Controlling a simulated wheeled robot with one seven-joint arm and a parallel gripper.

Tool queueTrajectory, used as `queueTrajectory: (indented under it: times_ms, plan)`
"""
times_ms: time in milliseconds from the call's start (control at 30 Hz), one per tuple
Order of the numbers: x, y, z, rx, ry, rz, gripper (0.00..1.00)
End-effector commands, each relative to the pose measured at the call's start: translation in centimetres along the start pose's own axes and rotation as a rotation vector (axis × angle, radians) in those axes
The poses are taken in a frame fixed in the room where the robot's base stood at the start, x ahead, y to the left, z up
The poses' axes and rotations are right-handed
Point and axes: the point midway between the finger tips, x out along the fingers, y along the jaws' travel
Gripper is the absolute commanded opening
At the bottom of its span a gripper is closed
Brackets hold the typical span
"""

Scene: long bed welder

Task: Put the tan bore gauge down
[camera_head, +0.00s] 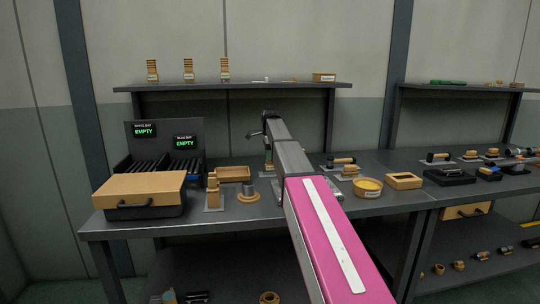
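My arm reaches away from the camera over the bench, and my gripper (268,150) is at its far end, above the bench toward the back. The arm and wrist hide most of the gripper, so its fingers are not clear. A small tan and greenish piece (269,164) shows just below it; I cannot tell whether this is the tan bore gauge or whether it is held. A tan upright piece (212,190) stands on a small grey plate left of my arm. A tan round flanged piece (248,192) sits beside it.
A tan-lidded case (140,190) and a dark rack with two "EMPTY" displays (145,131) stand at left. A tan tray (234,174) lies behind the small pieces. Right of my arm are a yellow round tub (368,187) and a tan open box (404,181). A shelf (240,87) hangs above.

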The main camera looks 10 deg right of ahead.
Motion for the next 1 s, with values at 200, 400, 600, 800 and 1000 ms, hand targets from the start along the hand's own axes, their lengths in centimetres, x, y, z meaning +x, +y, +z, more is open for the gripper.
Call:
queueTrajectory:
  times_ms: [200, 400, 600, 800, 1000]
  plan:
    - [-0.9, -0.1, 0.0, 0.000, 0.000, -0.001, 0.51]
    - [-4.4, -0.2, 0.0, 0.000, 0.000, -0.002, 0.51]
    - [-8.5, -0.2, 0.0, 0.000, 0.000, -0.002, 0.51]
    - [-11.2, -0.1, 0.0, 0.000, 0.000, -0.001, 0.51]
    - [-12.2, 0.0, 0.0, 0.000, 0.000, 0.000, 0.51]
